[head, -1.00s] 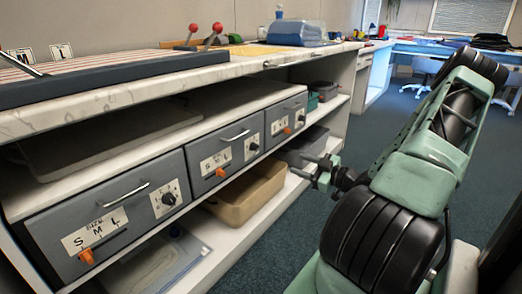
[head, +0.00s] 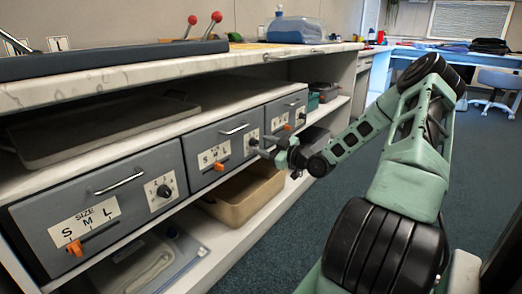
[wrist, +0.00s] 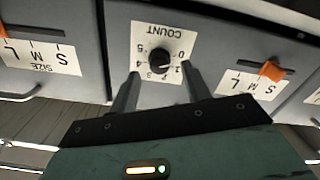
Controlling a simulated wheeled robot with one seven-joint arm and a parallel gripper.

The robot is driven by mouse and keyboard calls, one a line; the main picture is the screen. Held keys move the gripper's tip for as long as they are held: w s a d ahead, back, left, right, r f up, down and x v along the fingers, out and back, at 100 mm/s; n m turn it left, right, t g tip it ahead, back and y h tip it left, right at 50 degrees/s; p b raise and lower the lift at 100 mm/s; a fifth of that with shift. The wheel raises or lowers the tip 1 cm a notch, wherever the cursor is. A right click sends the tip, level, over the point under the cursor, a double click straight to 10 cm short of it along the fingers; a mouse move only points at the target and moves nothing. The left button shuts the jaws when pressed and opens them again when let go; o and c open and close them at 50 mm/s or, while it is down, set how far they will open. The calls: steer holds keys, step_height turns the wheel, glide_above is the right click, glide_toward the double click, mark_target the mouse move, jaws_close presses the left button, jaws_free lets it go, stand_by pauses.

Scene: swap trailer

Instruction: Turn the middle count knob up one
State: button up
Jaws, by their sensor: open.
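The middle count knob (head: 253,143) is a small round black knob on a white plate on the middle grey drawer. In the wrist view the knob (wrist: 159,63) appears upside down, on a COUNT plate (wrist: 157,36) numbered 0 to 5. Its pointer is too small to read surely. My gripper (wrist: 161,80) is open. In the wrist view its two fingers show on either side of the knob, with gaps between. In the head view my gripper (head: 275,148) is in front of the middle drawer, close to the knob, which stays partly visible.
Near (head: 110,211) and far (head: 287,110) drawers flank the middle one, each with a bar handle. Orange size sliders (head: 219,167) (wrist: 272,70) sit beside the knobs. A tan bin (head: 240,200) is on the shelf below. The countertop edge (head: 150,84) overhangs above. Open floor lies right.

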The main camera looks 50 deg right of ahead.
steer(key=shift+w+a, duration=0.1)
steer(key=shift+w, duration=0.8)
steer(key=c, duration=1)
steer(key=shift+o, duration=0.2)
steer(key=shift+r, duration=0.1)
